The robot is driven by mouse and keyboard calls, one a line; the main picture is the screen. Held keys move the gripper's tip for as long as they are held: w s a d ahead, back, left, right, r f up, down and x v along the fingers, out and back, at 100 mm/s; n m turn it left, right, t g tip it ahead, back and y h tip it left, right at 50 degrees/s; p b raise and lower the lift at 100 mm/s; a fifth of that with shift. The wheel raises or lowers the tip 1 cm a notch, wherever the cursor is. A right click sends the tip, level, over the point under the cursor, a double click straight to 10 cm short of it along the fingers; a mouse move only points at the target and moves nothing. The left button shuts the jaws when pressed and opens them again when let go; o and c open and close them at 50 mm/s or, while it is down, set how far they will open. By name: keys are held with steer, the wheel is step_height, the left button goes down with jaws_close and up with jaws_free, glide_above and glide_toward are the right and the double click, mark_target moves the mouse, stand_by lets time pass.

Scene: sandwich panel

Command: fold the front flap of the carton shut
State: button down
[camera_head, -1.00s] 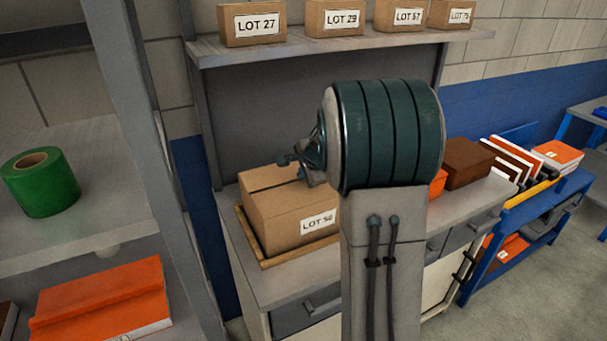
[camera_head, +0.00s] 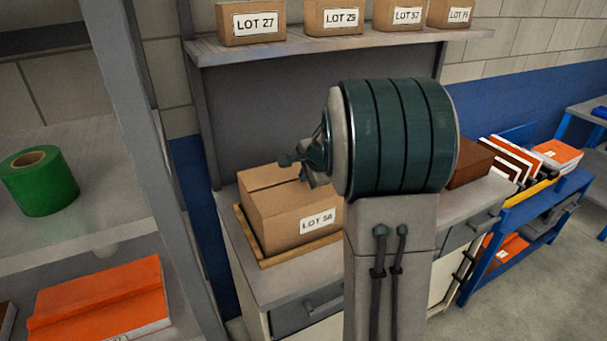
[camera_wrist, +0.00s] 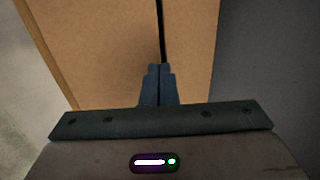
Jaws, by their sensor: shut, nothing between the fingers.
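The brown carton (camera_head: 284,222), labelled LOT 58, stands upright at the left of the grey bench. Its top (camera_head: 262,183) looks flat, with a dark seam across it. In the wrist view the carton's top (camera_wrist: 105,50) fills the middle, and a narrow dark gap separates its two panels. My gripper (camera_wrist: 158,68) is shut and empty, with its fingertips at the near end of that gap. In the head view my gripper (camera_head: 288,160) is just above the carton's top. I cannot tell whether it touches. My arm hides the carton's right rear part.
The carton sits on a wooden tray (camera_head: 291,256). A shelf (camera_head: 340,47) with several labelled boxes hangs above the bench. A grey upright (camera_head: 150,150) and a rack with green tape (camera_head: 39,187) stand at the left. A brown box (camera_head: 469,165) is on the bench at the right.

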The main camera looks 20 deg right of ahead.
mark_target(305, 185)
step_height(305, 185, up, 14)
steer(key=p, duration=0.3)
steer(key=s+a+f+n+g, duration=0.1)
steer(key=s+a+n, duration=0.3)
steer(key=s, duration=0.6)
steer(key=s+a+f+n+g, duration=0.1)
steer(key=s+a+f+n, duration=0.3)
steer(key=s+n, duration=0.3)
steer(key=s+a+f+n+g, duration=0.1)
steer(key=s+a+n, duration=0.4)
steer(key=s, duration=0.8)
steer(key=shift+s+f+n+g+h, duration=0.2)
steer(key=shift+f+n+g+h, duration=0.1)
steer(key=shift+f+n, duration=0.4)
steer(key=shift+f, duration=0.1)
